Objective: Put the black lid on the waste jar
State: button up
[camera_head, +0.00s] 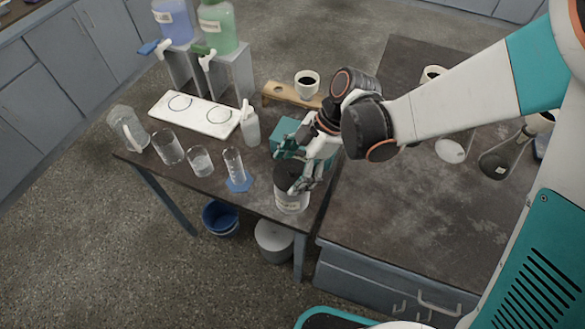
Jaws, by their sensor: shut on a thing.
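The waste jar (291,205) is a pale, labelled jar standing near the front right corner of the left table. The black lid (286,176) is over the jar's mouth. From this angle I cannot tell whether it is seated or held slightly above. My gripper (290,172) reaches down from the right and is shut on the black lid. Its fingers and wrist hide the lid's right side and part of the jar's upper right.
A teal box (287,131) stands just behind the gripper. A graduated cylinder (234,166), a squeeze bottle (250,127) and several beakers stand to the left. A wooden stand (284,95) holds a cup behind. The right counter's near surface (400,220) is clear.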

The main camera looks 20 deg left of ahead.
jog(key=o, duration=0.9)
jog(key=shift+r, duration=0.15)
jog(key=shift+r+p, duration=1.95)
jog(key=shift+r, duration=0.95)
